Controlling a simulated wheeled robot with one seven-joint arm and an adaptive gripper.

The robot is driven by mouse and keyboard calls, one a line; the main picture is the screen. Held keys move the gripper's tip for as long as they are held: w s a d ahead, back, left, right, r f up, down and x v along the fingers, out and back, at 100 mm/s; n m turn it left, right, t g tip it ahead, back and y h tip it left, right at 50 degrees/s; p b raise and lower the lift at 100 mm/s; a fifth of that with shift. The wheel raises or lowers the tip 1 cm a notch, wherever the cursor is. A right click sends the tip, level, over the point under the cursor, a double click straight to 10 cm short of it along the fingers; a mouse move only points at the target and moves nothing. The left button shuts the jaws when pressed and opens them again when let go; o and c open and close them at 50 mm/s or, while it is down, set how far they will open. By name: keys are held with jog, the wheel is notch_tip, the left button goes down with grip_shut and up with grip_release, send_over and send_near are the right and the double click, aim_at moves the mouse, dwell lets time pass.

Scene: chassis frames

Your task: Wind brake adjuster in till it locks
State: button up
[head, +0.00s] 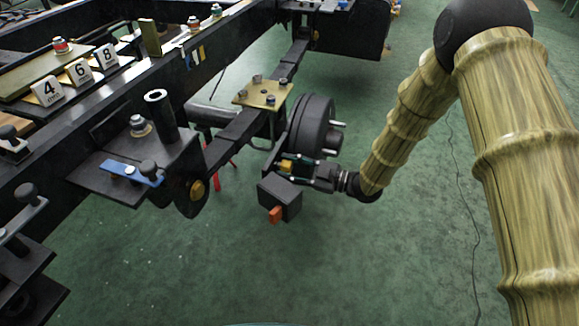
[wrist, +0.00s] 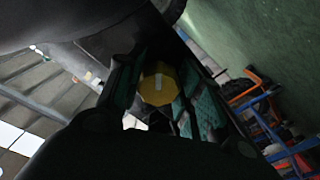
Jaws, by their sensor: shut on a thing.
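The brake adjuster is a yellow, flat-faced knob (head: 287,165) low on the near side of the black brake drum (head: 312,126). In the wrist view the yellow knob (wrist: 158,86) sits between my fingers, with a pale line across its face. My gripper (head: 293,169) reaches in from the right, below the drum, and is shut on the knob. In the wrist view my gripper (wrist: 156,92) shows green-lined fingers on both sides of it. The knob's back and its thread are hidden.
A dark box with an orange tab (head: 275,214) is close below my gripper. A brass plate with bolts (head: 262,96) sits on the axle, left of the drum. The black chassis rail (head: 105,133) runs along the left. Green floor (head: 390,260) is clear below my arm.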

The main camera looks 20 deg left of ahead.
jog(key=o, duration=1)
jog(key=shift+o, duration=0.2)
jog(key=d, duration=1.2)
jog(key=shift+s, duration=0.2)
